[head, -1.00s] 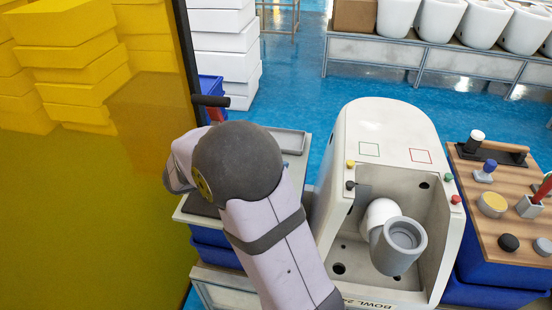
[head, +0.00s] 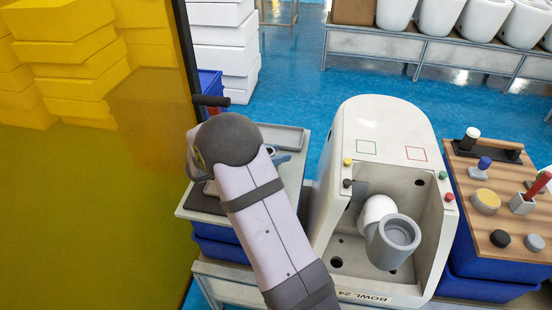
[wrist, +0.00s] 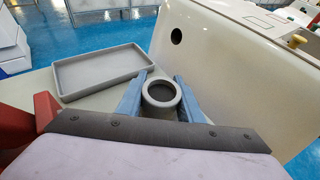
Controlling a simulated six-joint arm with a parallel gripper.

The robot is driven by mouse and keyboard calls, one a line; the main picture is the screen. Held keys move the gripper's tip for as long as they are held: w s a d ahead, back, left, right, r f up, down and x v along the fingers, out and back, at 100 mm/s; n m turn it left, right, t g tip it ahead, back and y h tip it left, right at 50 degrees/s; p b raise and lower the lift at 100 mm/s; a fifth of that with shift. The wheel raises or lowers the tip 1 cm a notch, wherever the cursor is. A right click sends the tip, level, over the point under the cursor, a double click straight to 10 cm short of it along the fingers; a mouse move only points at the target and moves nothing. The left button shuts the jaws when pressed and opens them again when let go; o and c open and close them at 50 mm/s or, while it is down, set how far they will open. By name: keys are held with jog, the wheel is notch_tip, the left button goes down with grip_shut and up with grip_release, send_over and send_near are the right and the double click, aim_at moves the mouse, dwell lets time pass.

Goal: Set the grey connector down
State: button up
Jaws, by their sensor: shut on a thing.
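In the wrist view, a round grey connector (wrist: 160,94) with a dark round opening sits between the two blue fingers of my gripper (wrist: 160,97). The fingers are shut on it from both sides. It is over the pale side table, just in front of the shallow grey tray (wrist: 62,82); I cannot tell whether it touches the surface. In the head view my gripper (head: 278,157) is partly hidden behind my arm, next to the tray (head: 292,132).
The white toilet body (head: 385,115) stands right of the side table. A white elbow with a grey round end (head: 400,232) sits in its open cavity. A wooden board (head: 470,215) with several parts lies farther right. A red part (wrist: 15,130) shows at the wrist view's left.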

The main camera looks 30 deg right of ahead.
jog(key=shift+f, duration=1.1)
jog(key=shift+f, duration=0.15)
jog(key=o, duration=1.1)
jog(key=b+v, duration=0.1)
jog(key=v, duration=1)
jog(key=shift+w+b, duration=0.1)
jog(key=shift+b, duration=0.2)
jog(key=shift+o, duration=0.3)
jog(key=shift+a+r, duration=0.35)
jog(key=shift+a, duration=0.15)
